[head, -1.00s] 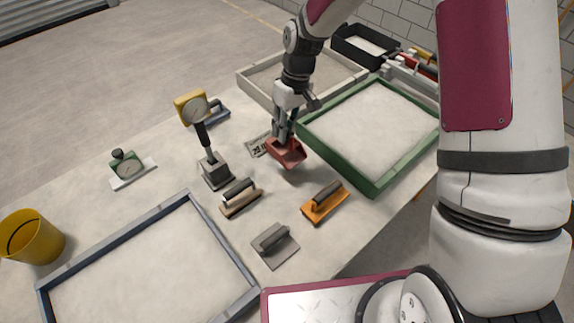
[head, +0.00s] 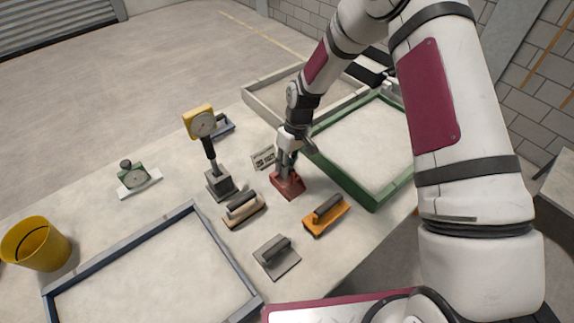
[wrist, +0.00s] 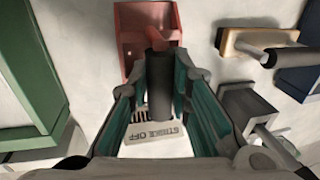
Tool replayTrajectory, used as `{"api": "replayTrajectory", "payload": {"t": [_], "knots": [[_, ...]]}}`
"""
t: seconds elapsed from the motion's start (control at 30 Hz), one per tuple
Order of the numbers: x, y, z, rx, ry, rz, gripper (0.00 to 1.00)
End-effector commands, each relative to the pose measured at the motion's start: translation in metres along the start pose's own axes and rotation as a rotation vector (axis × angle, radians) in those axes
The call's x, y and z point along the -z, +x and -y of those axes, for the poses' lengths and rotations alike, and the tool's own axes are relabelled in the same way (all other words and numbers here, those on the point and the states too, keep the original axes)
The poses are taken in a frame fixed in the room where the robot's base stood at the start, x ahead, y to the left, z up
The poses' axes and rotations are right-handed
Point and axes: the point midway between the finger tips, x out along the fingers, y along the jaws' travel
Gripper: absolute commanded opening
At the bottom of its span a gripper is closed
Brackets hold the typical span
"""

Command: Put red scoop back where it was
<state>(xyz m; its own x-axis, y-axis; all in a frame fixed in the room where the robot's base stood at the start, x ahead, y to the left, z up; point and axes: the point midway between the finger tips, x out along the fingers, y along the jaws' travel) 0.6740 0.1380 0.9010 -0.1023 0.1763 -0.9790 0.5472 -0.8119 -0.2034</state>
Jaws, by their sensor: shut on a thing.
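The red scoop (head: 287,187) is at the table's middle in the head view, between the wood-based float and the green-framed tray. In the wrist view the red scoop (wrist: 132,30) shows at the top, its dark handle (wrist: 160,85) between the fingers. My gripper (head: 287,160) is shut on that handle from above; the wrist view shows its fingers (wrist: 160,100) on both sides. The scoop looks to be at or close to the tabletop; I cannot tell whether it touches. A label reading "STRIKE OFF" (wrist: 150,135) lies on the table near it and shows in the head view (head: 263,158).
The green-framed sand tray (head: 372,203) is right of the scoop. An orange float (head: 326,214), a wood-based float (head: 243,210) and a grey float (head: 276,258) lie close by. A dial gauge on a stand (head: 220,186) is to the left. A blue-framed tray (head: 225,255) is in front.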

Motion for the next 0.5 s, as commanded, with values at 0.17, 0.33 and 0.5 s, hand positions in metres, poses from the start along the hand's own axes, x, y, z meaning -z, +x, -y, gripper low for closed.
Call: {"api": "replayTrajectory", "payload": {"t": [0.17,0.33,0.5], "knots": [[0.0001,0.0030,-0.0008,0.000,0.000,0.000,0.25],[-0.0001,0.0028,-0.0006,0.000,0.000,0.000,0.39],[-0.0001,0.0025,-0.0005,0.000,0.000,0.000,0.39]]}}
